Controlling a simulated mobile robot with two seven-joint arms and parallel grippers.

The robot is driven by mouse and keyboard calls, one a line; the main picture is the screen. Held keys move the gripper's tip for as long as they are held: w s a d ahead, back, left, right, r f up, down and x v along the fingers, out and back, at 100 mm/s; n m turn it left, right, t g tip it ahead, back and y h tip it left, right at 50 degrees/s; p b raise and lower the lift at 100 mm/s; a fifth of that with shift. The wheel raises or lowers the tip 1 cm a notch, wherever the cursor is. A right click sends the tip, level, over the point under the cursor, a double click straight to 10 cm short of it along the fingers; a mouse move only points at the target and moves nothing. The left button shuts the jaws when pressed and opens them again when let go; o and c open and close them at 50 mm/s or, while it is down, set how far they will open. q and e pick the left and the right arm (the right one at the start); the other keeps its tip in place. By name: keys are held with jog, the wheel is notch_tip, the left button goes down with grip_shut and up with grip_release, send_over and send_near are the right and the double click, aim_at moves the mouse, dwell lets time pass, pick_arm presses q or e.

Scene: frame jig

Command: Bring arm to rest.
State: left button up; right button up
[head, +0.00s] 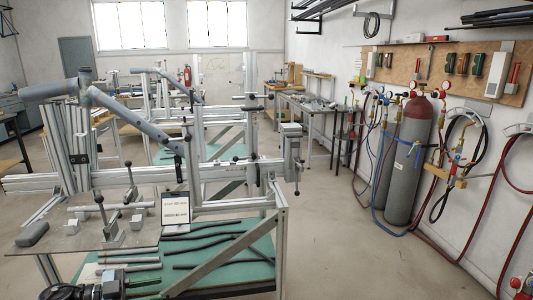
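A grey-blue jointed tube arm (130,112) stands at the left of the near frame jig. A thick tube runs left from its upper joint, and a longer tube slopes down right to a dark end piece near the jig's horizontal rail (125,177). I cannot tell whether that end touches the rail or anything behind it. My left gripper (112,285) appears as a dark shape at the bottom left edge, low in front of the jig and well below the tube arm. My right gripper is out of view.
A glass-like plate (85,235) with clamps and blocks lies at the near left. A white label card (175,207) stands beside it. Dark tubes (215,240) lie on a green shelf. Gas cylinders (408,165) with hoses stand right. Floor between is clear.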

pick_arm(q)
jog(key=s+d+f+n+t+y+p, duration=0.1)
jog(key=s+d+f+n+t+y, duration=0.4)
jog(key=s+d+f+n+t, duration=0.4)
jog(key=s+f+n+g+y, duration=0.1)
jog(key=s+f, duration=0.3)
jog(key=s, duration=0.5)
jog(key=s+d+f+n+g+y, duration=0.1)
jog(key=s+f+g+y, duration=0.3)
jog(key=s, duration=0.5)
jog(key=s+f+n+g+y+p, duration=0.1)
jog(key=s+f, duration=0.4)
jog(key=s, duration=0.5)
jog(key=shift+d+f+n+g+y, duration=0.25)
jog(key=shift+d+n+g+y, duration=0.05)
jog(key=shift+n+g+y, duration=0.65)
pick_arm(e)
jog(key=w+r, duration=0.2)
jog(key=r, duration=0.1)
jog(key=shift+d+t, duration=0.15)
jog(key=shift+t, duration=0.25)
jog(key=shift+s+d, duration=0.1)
